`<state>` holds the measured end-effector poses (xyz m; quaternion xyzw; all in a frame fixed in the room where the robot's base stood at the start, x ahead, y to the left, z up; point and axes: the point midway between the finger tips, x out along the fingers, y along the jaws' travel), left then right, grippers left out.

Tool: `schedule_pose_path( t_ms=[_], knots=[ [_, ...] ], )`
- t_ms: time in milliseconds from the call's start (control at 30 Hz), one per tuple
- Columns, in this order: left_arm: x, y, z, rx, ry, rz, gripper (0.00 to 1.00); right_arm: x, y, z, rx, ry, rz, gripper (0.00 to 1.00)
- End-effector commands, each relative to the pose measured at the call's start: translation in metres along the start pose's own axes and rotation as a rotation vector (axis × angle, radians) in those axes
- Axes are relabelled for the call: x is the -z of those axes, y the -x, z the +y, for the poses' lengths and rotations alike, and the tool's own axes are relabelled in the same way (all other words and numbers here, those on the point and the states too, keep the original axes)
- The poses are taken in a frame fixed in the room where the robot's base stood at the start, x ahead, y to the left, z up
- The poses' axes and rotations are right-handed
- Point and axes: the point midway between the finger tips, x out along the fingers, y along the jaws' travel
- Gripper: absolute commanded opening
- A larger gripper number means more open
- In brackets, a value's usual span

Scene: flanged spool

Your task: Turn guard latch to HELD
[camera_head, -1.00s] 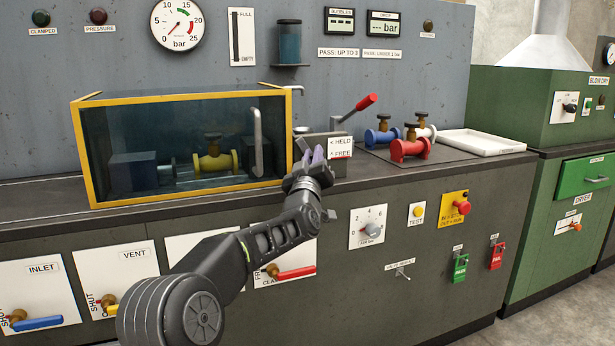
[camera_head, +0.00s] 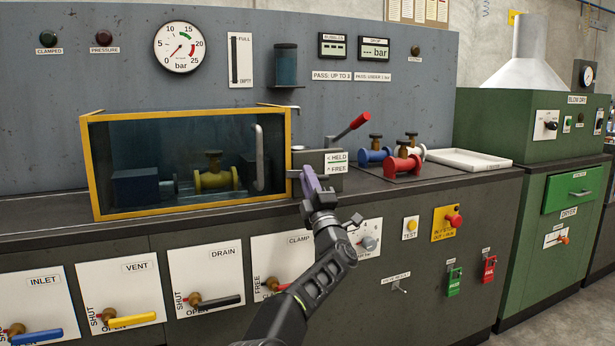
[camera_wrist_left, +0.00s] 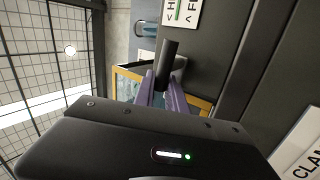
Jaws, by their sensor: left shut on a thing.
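The guard latch is at the right end of the yellow-framed tank guard (camera_head: 186,213), by a grey block (camera_head: 326,183) with a HELD / FREE label (camera_head: 336,162). A green strip shows on the label. A short grey end of the latch lever (camera_head: 294,174) points left from behind my fingers. My left gripper (camera_head: 309,180) is shut on the lever with its purple fingers. In the left wrist view a dark bar (camera_wrist_left: 168,65) stands between the fingertips; the fingers hide part of it. My right gripper is not in view.
A red-handled lever (camera_head: 350,130) rises above the block. Blue, red (camera_head: 402,165) and white valves stand to the right, beside a white tray (camera_head: 469,160). Panel handles, including yellow VENT (camera_head: 132,320) and black DRAIN (camera_head: 220,301), line the bench front below.

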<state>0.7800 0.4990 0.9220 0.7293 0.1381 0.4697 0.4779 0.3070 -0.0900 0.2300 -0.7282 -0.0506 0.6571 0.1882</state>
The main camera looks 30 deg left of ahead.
Motion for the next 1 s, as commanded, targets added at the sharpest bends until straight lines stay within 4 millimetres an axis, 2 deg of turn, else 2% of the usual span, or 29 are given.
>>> schedule_pose_path(
  t_ms=[233,733,767,800,867,1000],
  knots=[
    [-0.0004,0.0014,-0.0028,0.002,0.081,0.054,0.00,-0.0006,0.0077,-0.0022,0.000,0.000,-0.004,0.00],
    [0.0002,0.0016,-0.0032,0.001,0.099,0.067,0.00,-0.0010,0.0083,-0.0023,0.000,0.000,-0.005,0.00],
    [0.0003,0.0016,-0.0031,0.001,0.099,0.067,0.19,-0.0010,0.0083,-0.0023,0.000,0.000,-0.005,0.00],
    [0.0002,0.0016,-0.0031,0.001,0.098,0.066,0.22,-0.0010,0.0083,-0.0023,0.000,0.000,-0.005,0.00],
    [0.0002,0.0016,-0.0030,0.001,0.098,0.066,0.25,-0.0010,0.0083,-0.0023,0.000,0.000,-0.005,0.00],
    [0.0001,0.0015,-0.0028,0.001,0.098,0.066,0.25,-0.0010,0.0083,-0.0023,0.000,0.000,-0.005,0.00]
  ],
)
